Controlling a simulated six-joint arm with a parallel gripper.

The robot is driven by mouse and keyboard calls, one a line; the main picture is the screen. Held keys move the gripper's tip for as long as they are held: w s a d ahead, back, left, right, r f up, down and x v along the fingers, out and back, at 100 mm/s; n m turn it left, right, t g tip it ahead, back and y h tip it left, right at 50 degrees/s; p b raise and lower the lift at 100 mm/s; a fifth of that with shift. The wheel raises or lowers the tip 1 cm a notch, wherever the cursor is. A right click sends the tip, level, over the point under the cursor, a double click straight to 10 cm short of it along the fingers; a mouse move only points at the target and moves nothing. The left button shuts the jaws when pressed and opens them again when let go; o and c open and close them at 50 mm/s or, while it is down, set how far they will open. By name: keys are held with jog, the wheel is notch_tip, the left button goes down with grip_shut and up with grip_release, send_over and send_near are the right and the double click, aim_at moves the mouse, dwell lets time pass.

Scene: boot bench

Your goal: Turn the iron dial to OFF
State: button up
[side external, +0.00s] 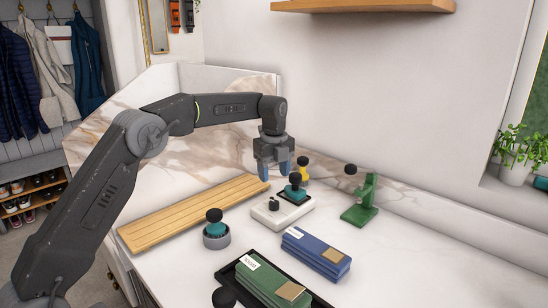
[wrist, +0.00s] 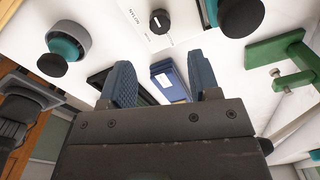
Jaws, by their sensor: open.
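A white unit (side external: 270,219) stands on the bench in the side view; it also shows at the top of the wrist view (wrist: 139,12). On it is a small round dial (side external: 274,205), black with a light pointer mark in the wrist view (wrist: 160,21). Lettering beside the dial is too small to read surely. A teal piece with a black knob (side external: 295,178) sits on a dark pad at the unit's far end. My gripper (side external: 274,172) points down above the unit, its blue fingers apart and empty. The wrist view shows a gap between them (wrist: 160,65); the dial lies beyond the fingertips.
A slatted wooden board (side external: 190,211) lies left. A round grey pot with teal top (side external: 216,238) stands in front.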

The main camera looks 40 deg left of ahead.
notch_tip(320, 180, up, 5)
jog(key=shift+f, duration=0.15)
dwell(0.4)
jog(key=s+d+r+n+t, duration=0.1)
jog(key=s+d+r+n, duration=0.1)
jog(key=s+r+n, duration=0.3)
jog(key=s+d+r+n+t, duration=0.1)
jog(key=s+d+n, duration=0.1)
jog(key=s, duration=0.5)
jog(key=s+d+r+n+t, duration=0.1)
jog(key=s+d+r+n, duration=0.1)
jog(key=s+n, duration=0.3)
jog(key=s+d+f+n+t, duration=0.1)
jog(key=s+f+n, duration=0.3)
jog(key=s, duration=0.5)
jog(key=s+d+f+n+t, duration=0.1)
jog(key=s+f+n, duration=0.3)
jog(key=s, duration=0.5)
jog(key=shift+s+d+n+t, duration=0.2)
jog(key=shift+s+n+t, duration=0.1)
jog(key=shift+n, duration=0.3)
